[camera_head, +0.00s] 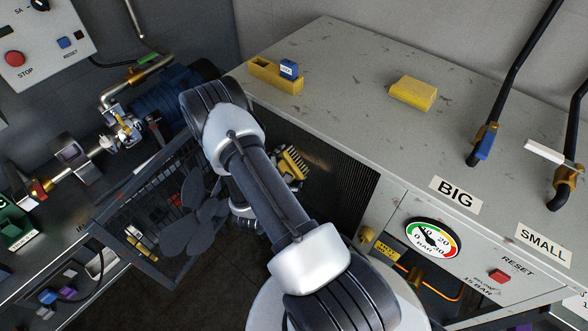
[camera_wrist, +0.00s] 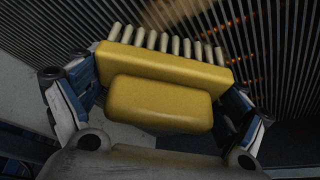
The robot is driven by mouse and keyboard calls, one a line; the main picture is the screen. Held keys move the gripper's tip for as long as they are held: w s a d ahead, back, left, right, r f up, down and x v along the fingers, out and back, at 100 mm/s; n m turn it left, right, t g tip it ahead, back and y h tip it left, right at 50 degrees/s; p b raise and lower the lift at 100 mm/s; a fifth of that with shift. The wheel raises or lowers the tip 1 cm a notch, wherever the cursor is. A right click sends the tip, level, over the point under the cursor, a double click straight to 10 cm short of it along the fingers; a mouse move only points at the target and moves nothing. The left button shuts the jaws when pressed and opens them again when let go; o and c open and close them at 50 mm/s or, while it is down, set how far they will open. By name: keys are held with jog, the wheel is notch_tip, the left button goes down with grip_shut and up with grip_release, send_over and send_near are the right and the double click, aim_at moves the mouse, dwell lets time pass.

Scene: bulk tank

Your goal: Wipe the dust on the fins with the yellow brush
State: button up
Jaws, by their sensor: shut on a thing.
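My gripper (camera_wrist: 160,97) is shut on the yellow brush (camera_wrist: 165,64), with one finger at each end of its body. The brush's pale bristles point at the dark upright fins (camera_wrist: 285,60) in the wrist view. I cannot tell whether the bristles touch them. Brownish-orange streaks (camera_wrist: 225,58), perhaps the dust, show on the fins just beyond the bristles. In the head view the brush (camera_head: 292,163) is partly visible beside my arm, in front of the fins (camera_head: 345,190) on the cabinet's side. My arm hides much of the gripper there.
The grey cabinet top (camera_head: 340,90) carries a yellow holder (camera_head: 275,78), a small blue block (camera_head: 289,68) and a yellow block (camera_head: 413,93). A dark fan (camera_head: 190,215) in an open frame stands left of my arm. Hoses and a gauge (camera_head: 432,239) are at the right.

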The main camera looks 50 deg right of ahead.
aim_at(299, 167)
jog(key=shift+w+a+r+p, duration=0.1)
jog(key=shift+w+r+p, duration=0.3)
jog(key=shift+w+r, duration=0.6)
jog(key=shift+s+d+f, duration=0.1)
jog(key=shift+s+d, duration=0.05)
jog(key=shift+s, duration=1.3)
jog(key=shift+s+d, duration=0.15)
jog(key=shift+s, duration=1.25)
jog(key=shift+s+d+b, duration=0.1)
jog(key=shift+s+b, duration=0.4)
jog(key=shift+s, duration=2.35)
jog(key=shift+s+d, duration=0.15)
jog(key=shift+s, duration=0.65)
jog(key=shift+s+d, duration=0.1)
jog(key=shift+s, duration=0.7)
jog(key=shift+a+r+p, duration=0.1)
jog(key=shift+r+p, duration=0.6)
jog(key=shift+r, duration=0.35)
jog(key=shift+w, duration=1.85)
